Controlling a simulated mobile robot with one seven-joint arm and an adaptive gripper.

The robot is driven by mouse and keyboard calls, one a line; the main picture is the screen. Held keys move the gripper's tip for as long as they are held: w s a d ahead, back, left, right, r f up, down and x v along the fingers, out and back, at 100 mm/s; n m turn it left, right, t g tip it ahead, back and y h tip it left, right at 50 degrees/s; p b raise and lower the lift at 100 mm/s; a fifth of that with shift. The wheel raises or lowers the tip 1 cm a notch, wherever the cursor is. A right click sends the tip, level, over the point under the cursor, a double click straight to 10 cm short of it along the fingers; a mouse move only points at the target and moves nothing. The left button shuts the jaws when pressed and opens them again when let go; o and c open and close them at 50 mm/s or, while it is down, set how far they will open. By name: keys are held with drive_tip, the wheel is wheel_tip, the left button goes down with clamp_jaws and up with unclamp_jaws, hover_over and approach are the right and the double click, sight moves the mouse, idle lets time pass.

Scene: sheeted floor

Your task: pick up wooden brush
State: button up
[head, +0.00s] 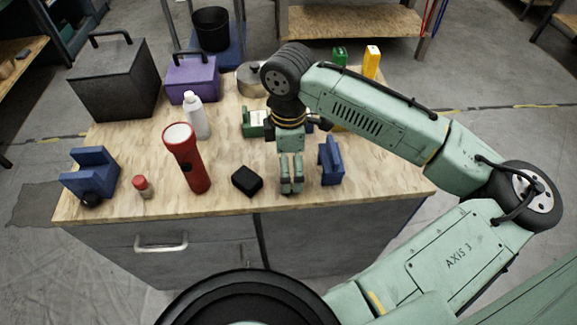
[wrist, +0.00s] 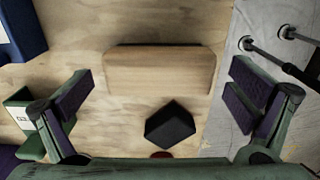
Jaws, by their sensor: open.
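The wooden brush (wrist: 160,72) shows in the wrist view as a pale brown wooden block lying across the picture on the wooden tabletop. Its bristles are not visible. My gripper (wrist: 163,95) is open, with one finger to the left and one to the right of the brush, both apart from it in the picture. In the head view my gripper (head: 291,186) points down near the front of the table. There I cannot make out the brush, which blends with the wood or is hidden by my fingers.
A black block (wrist: 170,125) lies just below the brush in the wrist view; in the head view it is left of my gripper. A blue block (head: 330,162) stands to the right. A red flashlight (head: 186,158) and a green box (head: 253,122) are nearby. The table's front edge is close.

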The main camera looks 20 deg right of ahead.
wheel_tip(320, 180, down, 2)
drive_tip(key=shift+f, duration=0.1)
drive_tip(key=c, duration=1.1)
